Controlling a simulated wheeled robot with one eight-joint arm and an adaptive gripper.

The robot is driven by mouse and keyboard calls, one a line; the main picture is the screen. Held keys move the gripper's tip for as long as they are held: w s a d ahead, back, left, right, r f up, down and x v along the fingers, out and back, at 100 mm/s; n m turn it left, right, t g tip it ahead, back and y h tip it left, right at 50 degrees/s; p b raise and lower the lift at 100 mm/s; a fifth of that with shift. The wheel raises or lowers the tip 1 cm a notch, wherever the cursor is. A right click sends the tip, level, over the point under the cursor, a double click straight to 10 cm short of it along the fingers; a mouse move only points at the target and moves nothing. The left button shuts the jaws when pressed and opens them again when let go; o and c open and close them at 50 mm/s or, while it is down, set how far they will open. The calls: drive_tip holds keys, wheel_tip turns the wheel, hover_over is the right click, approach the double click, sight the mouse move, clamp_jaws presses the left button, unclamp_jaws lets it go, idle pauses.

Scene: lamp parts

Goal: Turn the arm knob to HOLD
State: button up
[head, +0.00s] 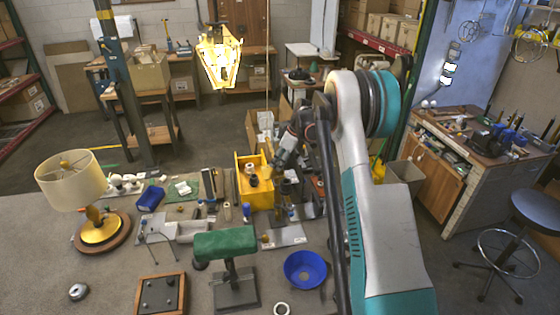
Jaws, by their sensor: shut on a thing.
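My gripper (279,166) is at the far side of the bench, beside the yellow bin, pointing down and left. It is shut on a small part that I take for the arm knob; the fingers and my wrist hide most of it. The knob's setting and any HOLD mark are too small to read. A metal base plate (284,237) with small blue-topped parts lies just in front of the gripper.
A yellow bin (256,195) stands close to the gripper's left. A lamp with a cream shade (70,180) stands at the left. A green-padded stand (225,242) and a blue bowl (305,269) are nearer. Bare bench (40,270) shows at the front left.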

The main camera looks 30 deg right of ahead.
drive_tip(key=shift+f+m+b, duration=0.1)
drive_tip(key=shift+m+b, duration=0.2)
drive_tip(key=m+b, duration=0.1)
drive_tip(key=m+t+h+b, duration=0.1)
drive_tip(key=m+b, duration=0.1)
drive_tip(key=shift+s+a+m, duration=0.1)
drive_tip(key=shift+a+m, duration=0.1)
drive_tip(key=shift+m, duration=0.1)
drive_tip(key=m+h+b, duration=0.1)
drive_tip(key=m, duration=0.1)
drive_tip(key=m+h+b, duration=0.1)
drive_tip(key=m+b, duration=0.1)
drive_tip(key=m, duration=0.1)
drive_tip(key=shift+a+h, duration=0.2)
drive_tip(key=shift+h, duration=0.1)
drive_tip(key=m, duration=0.2)
drive_tip(key=m+h+b, duration=0.1)
drive_tip(key=m, duration=0.1)
drive_tip(key=m+h+b, duration=0.1)
drive_tip(key=shift+a+m+g, duration=0.25)
drive_tip(key=shift+m+g, duration=0.05)
drive_tip(key=shift+m, duration=0.1)
drive_tip(key=m, duration=0.1)
drive_tip(key=m+g, duration=0.1)
drive_tip(key=m, duration=0.1)
drive_tip(key=m+h+b, duration=0.1)
drive_tip(key=shift+w+m+g, duration=0.25)
drive_tip(key=shift+m+g, duration=0.05)
drive_tip(key=shift+m, duration=0.1)
